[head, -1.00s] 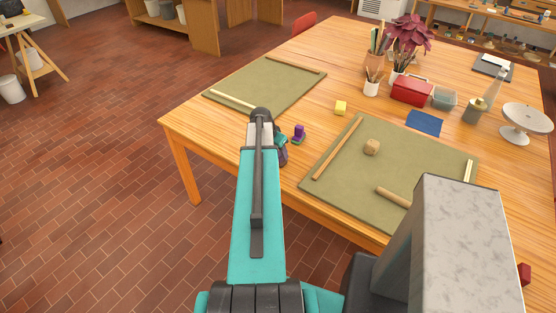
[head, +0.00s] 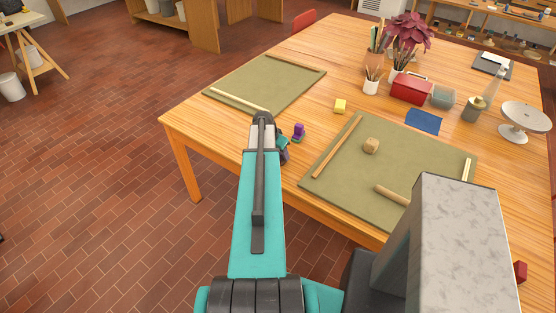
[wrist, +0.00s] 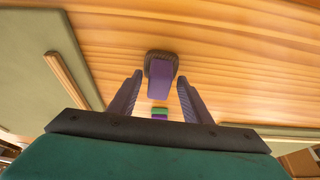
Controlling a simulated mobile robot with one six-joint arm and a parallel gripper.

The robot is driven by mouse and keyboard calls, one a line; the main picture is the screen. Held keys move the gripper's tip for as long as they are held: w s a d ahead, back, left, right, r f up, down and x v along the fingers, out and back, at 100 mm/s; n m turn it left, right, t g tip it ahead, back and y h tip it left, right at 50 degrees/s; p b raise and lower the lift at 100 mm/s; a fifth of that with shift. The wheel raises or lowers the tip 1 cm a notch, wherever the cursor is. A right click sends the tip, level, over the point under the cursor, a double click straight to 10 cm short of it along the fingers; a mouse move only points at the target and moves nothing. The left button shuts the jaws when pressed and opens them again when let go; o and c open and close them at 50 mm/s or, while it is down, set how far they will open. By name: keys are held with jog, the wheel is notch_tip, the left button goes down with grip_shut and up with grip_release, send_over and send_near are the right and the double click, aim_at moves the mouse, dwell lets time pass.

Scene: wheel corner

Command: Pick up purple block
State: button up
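The purple block (head: 299,131) stands on the wooden table between the two green mats, with a bit of green at its lower left. In the wrist view the purple block (wrist: 161,72) lies ahead, between and slightly beyond the fingertips. A small green and purple piece (wrist: 160,112) shows below it; I cannot tell whether the two are joined. My gripper (wrist: 160,80) is open, with a finger on each side and clear gaps to the block. In the head view my gripper (head: 283,148) is left of and below the block, partly hidden by my arm.
A yellow block (head: 340,106) stands behind the purple block. The right mat (head: 335,185) carries a wooden strip (head: 337,147), a tan block (head: 371,146) and a roller (head: 392,195). The left mat (head: 270,85) holds strips. The table edge is close by my arm.

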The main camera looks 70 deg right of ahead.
jog(key=shift+f, duration=0.15)
jog(key=c, duration=1)
jog(key=shift+o, duration=0.2)
